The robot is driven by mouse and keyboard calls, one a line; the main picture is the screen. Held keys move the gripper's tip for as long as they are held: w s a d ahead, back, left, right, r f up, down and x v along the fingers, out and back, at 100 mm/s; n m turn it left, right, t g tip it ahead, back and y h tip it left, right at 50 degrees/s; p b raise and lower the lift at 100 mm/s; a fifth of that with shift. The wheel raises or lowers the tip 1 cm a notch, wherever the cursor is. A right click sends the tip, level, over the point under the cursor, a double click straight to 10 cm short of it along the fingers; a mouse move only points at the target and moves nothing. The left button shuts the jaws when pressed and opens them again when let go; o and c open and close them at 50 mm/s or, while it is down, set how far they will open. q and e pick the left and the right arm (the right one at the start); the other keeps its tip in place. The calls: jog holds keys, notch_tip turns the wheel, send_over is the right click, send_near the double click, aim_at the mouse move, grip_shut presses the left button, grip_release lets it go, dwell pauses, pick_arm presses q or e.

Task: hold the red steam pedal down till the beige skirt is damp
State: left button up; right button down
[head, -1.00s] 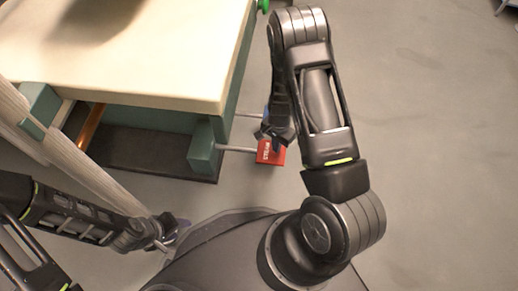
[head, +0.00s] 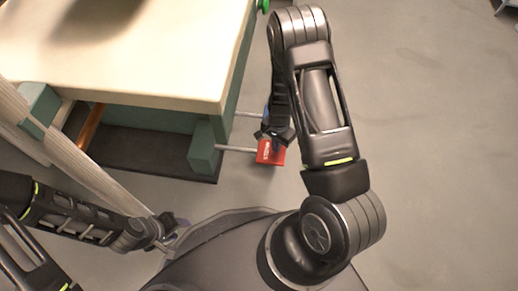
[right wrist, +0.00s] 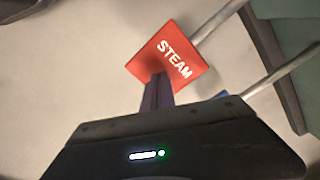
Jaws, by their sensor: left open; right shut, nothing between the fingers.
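The red steam pedal (head: 264,157), marked STEAM, sticks out on a grey rod from the right side of the table's base. It also shows in the right wrist view (right wrist: 178,50). My right gripper (head: 276,145) is shut and empty, fingers pointing down, with its tips over the pedal's edge. In the right wrist view its dark fingertips (right wrist: 157,82) overlap the pedal's lower edge. I cannot tell how far the pedal is pressed. My left gripper (head: 168,232) is open and empty at lower left, away from the pedal. I cannot make out the beige skirt.
A cream-topped table (head: 165,60) with a green base fills the upper left. A second grey rod leads to a blue part (right wrist: 222,95), mostly hidden by my right gripper. A pale slanted pole (head: 75,150) stands at the left.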

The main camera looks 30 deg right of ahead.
aim_at(276, 155)
jog(key=shift+f, duration=0.1)
jog(key=shift+f+b, duration=1.25)
jog(key=shift+f, duration=0.25)
jog(key=shift+f+b, duration=1.4)
jog(key=shift+f, duration=0.35)
jog(key=shift+r, duration=0.1)
dwell(0.5)
notch_tip(276, 155, up, 10)
jog(key=p, duration=0.8)
jog(key=shift+f, duration=0.2)
jog(key=shift+s+f, duration=0.1)
